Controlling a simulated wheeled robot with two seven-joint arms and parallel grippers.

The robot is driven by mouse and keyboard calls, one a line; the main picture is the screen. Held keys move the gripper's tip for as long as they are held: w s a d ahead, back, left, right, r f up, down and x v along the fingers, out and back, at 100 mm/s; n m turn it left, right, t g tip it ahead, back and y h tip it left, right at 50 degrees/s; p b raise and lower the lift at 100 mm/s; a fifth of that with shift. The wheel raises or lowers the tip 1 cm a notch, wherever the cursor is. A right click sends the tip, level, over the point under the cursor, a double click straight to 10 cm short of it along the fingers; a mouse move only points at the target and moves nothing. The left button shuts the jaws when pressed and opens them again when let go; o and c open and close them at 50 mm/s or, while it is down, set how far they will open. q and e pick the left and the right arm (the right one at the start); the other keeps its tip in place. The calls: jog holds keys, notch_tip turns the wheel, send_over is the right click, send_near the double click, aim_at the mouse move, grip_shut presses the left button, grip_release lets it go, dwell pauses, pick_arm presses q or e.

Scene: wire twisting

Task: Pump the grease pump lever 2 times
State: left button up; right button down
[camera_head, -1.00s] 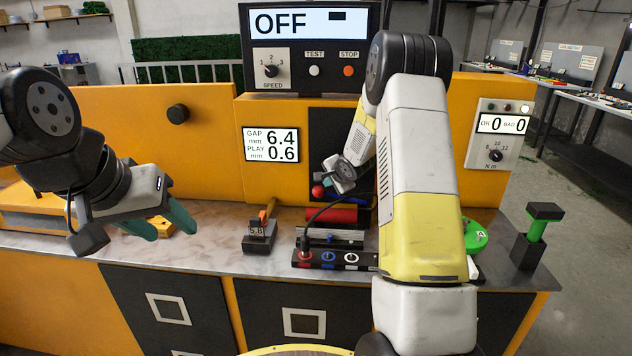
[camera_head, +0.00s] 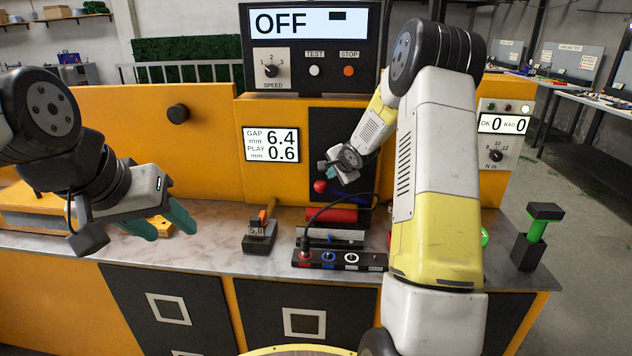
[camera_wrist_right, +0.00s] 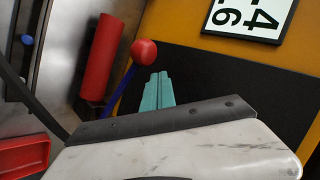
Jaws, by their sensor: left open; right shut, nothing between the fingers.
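The grease pump is a red cylinder (camera_head: 331,215) lying at the back of the bench, also seen in the right wrist view (camera_wrist_right: 101,58). Its lever is a blue rod (camera_head: 347,196) with a red ball knob (camera_head: 320,186). In the right wrist view the knob (camera_wrist_right: 144,52) sits just beyond the teal fingertips, and the blue rod (camera_wrist_right: 122,88) runs beside them. My right gripper (camera_wrist_right: 157,90) is shut and empty, close to the knob; I cannot tell whether they touch. My left gripper (camera_head: 166,222) is open above the bench at the left.
A block with colored rings (camera_head: 340,260) stands in front of the pump. The black panel (camera_head: 345,135) rises behind the pump.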

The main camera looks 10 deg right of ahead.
jog(key=r, duration=0.1)
jog(key=d+r, duration=0.1)
jog(key=r, duration=0.2)
jog(key=shift+s+d+r, duration=0.2)
jog(key=shift+d+r, duration=0.1)
jog(key=shift+r, duration=0.05)
dwell(0.4)
